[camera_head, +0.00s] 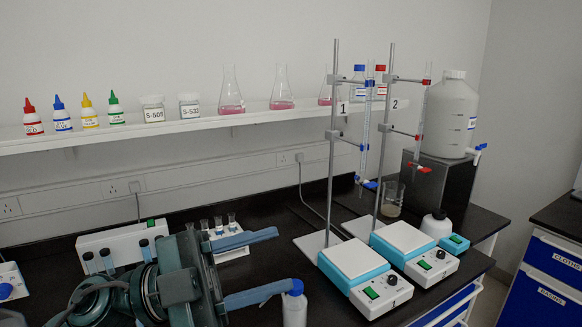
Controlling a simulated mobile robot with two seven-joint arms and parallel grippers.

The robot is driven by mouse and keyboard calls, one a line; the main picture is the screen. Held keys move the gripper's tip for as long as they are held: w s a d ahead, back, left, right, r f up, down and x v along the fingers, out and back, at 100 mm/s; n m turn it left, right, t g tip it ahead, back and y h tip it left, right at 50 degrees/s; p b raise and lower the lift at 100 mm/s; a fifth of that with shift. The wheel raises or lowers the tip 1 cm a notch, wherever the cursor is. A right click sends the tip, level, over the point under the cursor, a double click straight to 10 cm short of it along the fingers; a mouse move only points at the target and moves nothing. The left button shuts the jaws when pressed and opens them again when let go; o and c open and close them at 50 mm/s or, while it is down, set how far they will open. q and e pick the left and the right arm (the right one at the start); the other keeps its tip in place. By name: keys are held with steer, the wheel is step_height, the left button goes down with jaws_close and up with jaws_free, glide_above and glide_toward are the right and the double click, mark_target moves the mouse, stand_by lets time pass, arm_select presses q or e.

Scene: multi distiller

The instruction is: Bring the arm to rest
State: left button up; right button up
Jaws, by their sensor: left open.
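My left arm comes in at the lower left, and its gripper (282,260) is over the black bench. Its two blue-grey fingers point right and are spread wide apart, with nothing between them. The lower fingertip overlaps the cap of a white bottle with a blue cap (295,307) in the picture; I cannot tell if they touch. Behind the upper finger is a small rack with several vials (231,222), partly hidden by the gripper. My right gripper is not in view.
Two stirrer hotplates (354,258) (404,238) with clamp stands are to the right. A beaker (391,200) and a large white canister (447,118) are behind them. A white device with tubes (122,240) is behind my arm. A wall shelf (140,130) holds bottles and flasks.

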arm_select(q)
steer(key=w+a+f+n+t+y, duration=0.1)
steer(key=w+a+n+t+y, duration=0.25)
steer(key=n+t, duration=0.5)
steer(key=w+a+f+n+t+y, duration=0.1)
steer(key=w+a+n+t+y, duration=0.25)
steer(key=n+t, duration=0.5)
steer(key=a+f+n+g+y, duration=0.2)
steer(key=a+f+n+y, duration=0.2)
steer(key=f+y, duration=0.3)
steer(key=a+f+n+g+y, duration=0.1)
steer(key=a+f+n+y, duration=0.3)
steer(key=f+y, duration=0.3)
steer(key=s+a+f+g, duration=0.2)
steer(key=s+f+g, duration=1.1)
steer(key=s+f, duration=0.7)
steer(key=w+d+f+t+h, duration=0.3)
steer(key=w+d+f+t, duration=0.2)
steer(key=f, duration=0.4)
steer(key=shift+d+t, duration=0.2)
steer(key=shift+t, duration=0.6)
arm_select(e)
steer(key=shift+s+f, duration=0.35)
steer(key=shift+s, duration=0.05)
arm_select(q)
steer(key=shift+w, duration=0.1)
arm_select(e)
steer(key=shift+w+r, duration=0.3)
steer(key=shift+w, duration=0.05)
